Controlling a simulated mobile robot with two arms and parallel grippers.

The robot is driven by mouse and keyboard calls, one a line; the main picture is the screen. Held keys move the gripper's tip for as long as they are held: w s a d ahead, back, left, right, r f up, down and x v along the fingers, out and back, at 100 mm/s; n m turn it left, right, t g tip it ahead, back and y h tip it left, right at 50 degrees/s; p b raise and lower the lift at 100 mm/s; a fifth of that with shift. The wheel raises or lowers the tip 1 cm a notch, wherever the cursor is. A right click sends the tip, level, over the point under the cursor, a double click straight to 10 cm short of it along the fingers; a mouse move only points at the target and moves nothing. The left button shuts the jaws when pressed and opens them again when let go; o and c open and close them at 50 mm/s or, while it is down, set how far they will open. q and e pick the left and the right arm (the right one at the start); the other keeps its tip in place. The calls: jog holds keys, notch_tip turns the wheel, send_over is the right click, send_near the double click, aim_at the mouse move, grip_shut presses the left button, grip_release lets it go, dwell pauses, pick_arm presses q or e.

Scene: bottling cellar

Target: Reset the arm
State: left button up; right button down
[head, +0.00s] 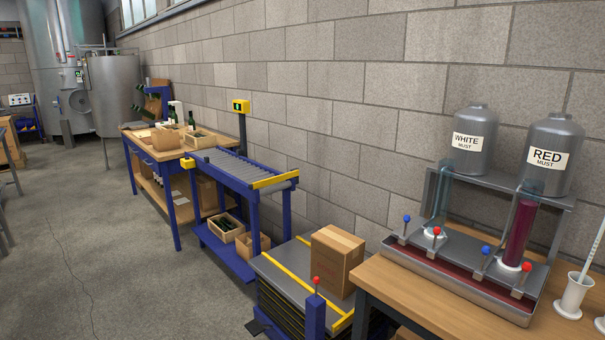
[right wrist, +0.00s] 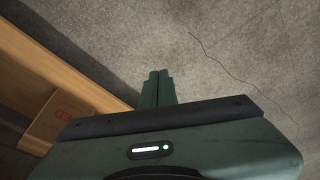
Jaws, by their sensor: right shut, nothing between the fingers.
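My right gripper (right wrist: 157,88) shows in the right wrist view. Its two dark green fingers are together, with nothing between them, above the grey concrete floor. A wooden edge, seemingly a table (right wrist: 70,70), lies to its left in that view, apart from the fingers. Neither of my grippers shows in the head view, and my left gripper is in no view.
In the head view a wooden bench (head: 416,308) at the right carries the must dispenser with the white must tank (head: 475,145) and red must tank (head: 549,158). A carton (head: 337,262) sits on a lift table. A roller conveyor (head: 240,168) stands beyond. The floor (head: 110,240) at left is clear.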

jog(key=s+d+f+g+p, duration=0.1)
jog(key=s+f, duration=0.9)
jog(key=f, duration=0.3)
jog(key=s+d+f+g+p, duration=0.1)
jog(key=s+d+f, duration=0.1)
jog(key=s+f, duration=0.8)
notch_tip(320, 180, down, 3)
jog(key=shift+d+f, duration=0.2)
